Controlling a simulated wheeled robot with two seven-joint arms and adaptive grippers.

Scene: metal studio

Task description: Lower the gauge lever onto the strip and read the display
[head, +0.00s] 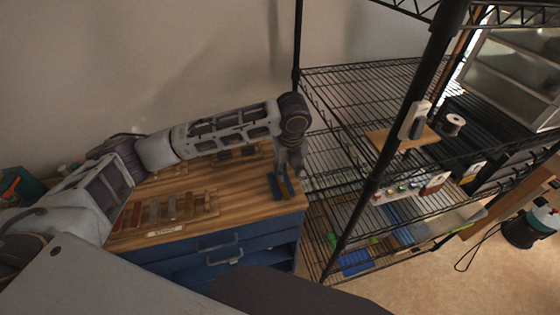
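My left arm reaches across a wooden-topped blue cabinet (210,222), and my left gripper (285,188) points down at its right end. Narrow dark blue parts show at the gripper's tip; I cannot tell whether they are fingers or a thing under it, nor whether the gripper is open. Several coloured strips (171,209) in red, grey and brown lie side by side in a wooden rack behind a small white label (165,232). I cannot make out a gauge lever or a display for certain. My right gripper is not in view.
A black wire shelf (350,90) stands right of the cabinet, its post close to the gripper. It holds a spool (452,124), a white device (413,120) and a blue bin (355,263). Dark items (235,153) lie behind my arm. Floor shows at the lower right.

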